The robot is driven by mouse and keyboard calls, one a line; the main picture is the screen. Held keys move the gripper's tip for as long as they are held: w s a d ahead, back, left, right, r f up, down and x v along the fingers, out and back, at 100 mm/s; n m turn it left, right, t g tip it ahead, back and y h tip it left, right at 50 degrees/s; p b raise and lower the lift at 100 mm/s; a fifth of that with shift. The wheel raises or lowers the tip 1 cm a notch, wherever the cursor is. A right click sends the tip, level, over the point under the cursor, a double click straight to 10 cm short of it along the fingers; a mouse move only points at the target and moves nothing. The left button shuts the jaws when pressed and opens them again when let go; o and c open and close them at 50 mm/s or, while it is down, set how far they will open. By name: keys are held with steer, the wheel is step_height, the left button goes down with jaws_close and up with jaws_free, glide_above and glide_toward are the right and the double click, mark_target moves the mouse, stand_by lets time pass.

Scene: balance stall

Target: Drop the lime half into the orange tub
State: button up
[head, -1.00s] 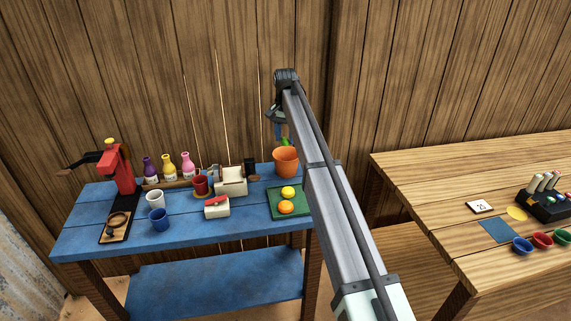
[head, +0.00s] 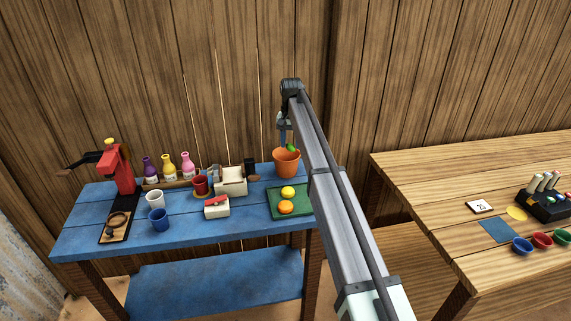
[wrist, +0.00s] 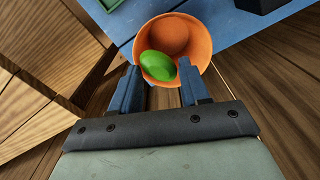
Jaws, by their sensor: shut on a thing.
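The lime half (wrist: 158,66) is green and sits between the fingertips of my gripper (wrist: 160,76). It also shows in the head view (head: 291,147), at the mouth of the orange tub (head: 286,164). My gripper is shut on it, fingers pointing down. In the wrist view the tub's round mouth (wrist: 203,42) opens behind the lime half, which overlaps the near part of the opening. My arm hides part of the table right of the tub in the head view.
The tub stands at the back right of the blue table (head: 180,222). A green board (head: 275,205) with a yellow fruit (head: 288,192) and an orange fruit (head: 286,207) lies in front. A white cup (head: 154,200), a blue cup (head: 158,219) and bottles stand further left.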

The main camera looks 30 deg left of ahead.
steer(key=shift+f, duration=1.4)
steer(key=o, duration=1.2)
steer(key=shift+c, duration=0.2)
step_height(320, 180, up, 14)
steer(key=shift+f, duration=0.1)
